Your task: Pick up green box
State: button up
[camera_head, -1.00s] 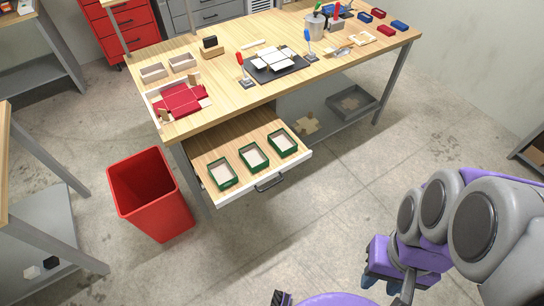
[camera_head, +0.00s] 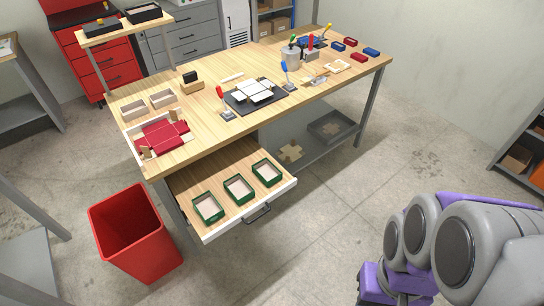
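Three green boxes with pale insides lie in a row in the pulled-out drawer (camera_head: 222,225) under the workbench. They are the left green box (camera_head: 207,207), the middle green box (camera_head: 239,189) and the right green box (camera_head: 267,173). All are open at the top and apart from each other. My purple and grey arm is folded at the lower right, well away from the drawer. My gripper's fingertips cannot be made out in this view.
The workbench (camera_head: 205,110) carries a red sheet in a tray (camera_head: 162,138), a dark mat (camera_head: 278,98) and small blue and red boxes at the far right. A red bin (camera_head: 135,240) stands left of the drawer. The floor in front of the drawer is clear.

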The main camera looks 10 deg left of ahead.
aim_at(209, 209)
jog(key=u, duration=1.5)
